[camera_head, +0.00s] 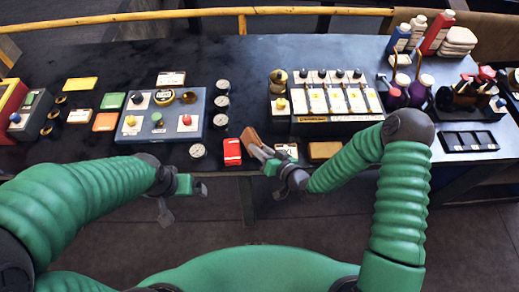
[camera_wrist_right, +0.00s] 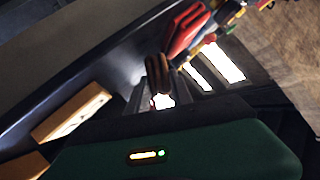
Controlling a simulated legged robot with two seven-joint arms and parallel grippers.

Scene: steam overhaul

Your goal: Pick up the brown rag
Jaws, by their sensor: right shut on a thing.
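The brown rag (camera_head: 251,138) is a small folded brown piece at the tip of my right gripper (camera_head: 259,151), above the front part of the dark bench. My right gripper is shut on it. In the right wrist view the brown rag (camera_wrist_right: 157,70) shows between the fingertips (camera_wrist_right: 160,92), partly hidden by them. My left gripper (camera_head: 187,201) is open and empty in front of the bench's near edge.
A red box (camera_head: 232,152) stands just left of the right gripper. A flat brown-tan piece (camera_head: 324,151) lies at the near edge to its right. A blue panel with knobs (camera_head: 162,121), gauges (camera_head: 198,151), a rack of cards (camera_head: 336,99) and bottles (camera_head: 436,33) crowd the bench (camera_head: 262,55).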

